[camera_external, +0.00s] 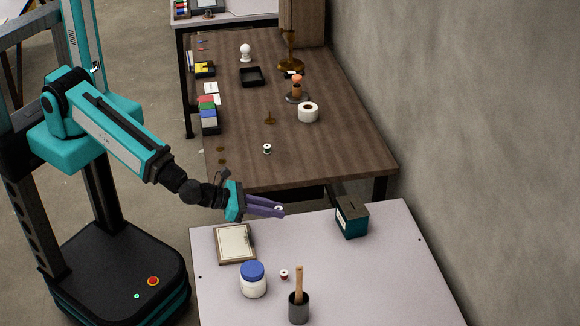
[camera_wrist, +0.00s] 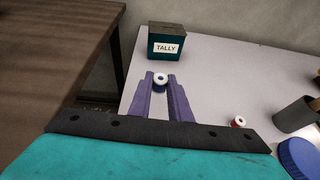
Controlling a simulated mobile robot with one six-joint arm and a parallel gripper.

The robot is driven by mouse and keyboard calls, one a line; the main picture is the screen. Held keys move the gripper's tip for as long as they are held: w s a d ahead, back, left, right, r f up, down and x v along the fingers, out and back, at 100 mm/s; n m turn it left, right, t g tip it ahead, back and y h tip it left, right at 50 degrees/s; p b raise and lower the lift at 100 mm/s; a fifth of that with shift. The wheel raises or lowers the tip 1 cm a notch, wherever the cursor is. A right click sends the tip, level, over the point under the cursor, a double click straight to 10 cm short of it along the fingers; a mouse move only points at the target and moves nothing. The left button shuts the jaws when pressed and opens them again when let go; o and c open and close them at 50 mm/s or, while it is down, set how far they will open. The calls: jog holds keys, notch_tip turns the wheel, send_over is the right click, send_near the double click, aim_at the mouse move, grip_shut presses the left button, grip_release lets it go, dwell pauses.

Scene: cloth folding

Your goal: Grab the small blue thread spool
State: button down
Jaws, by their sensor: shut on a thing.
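A small spool with a white top and blue thread (camera_wrist: 160,81) sits between my gripper's purple fingertips (camera_wrist: 161,78) in the wrist view. My gripper is shut on it. In the external view my gripper (camera_external: 280,210) reaches over the far edge of the pale table, and the spool's white end shows at the fingertips. The spool looks held above the table surface. Its lower side is partly hidden by the fingers.
A brown table (camera_external: 340,150) with other items stands behind.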

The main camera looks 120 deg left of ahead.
jog(key=shift+r+p, duration=0.85)
jog(key=shift+r, duration=0.3)
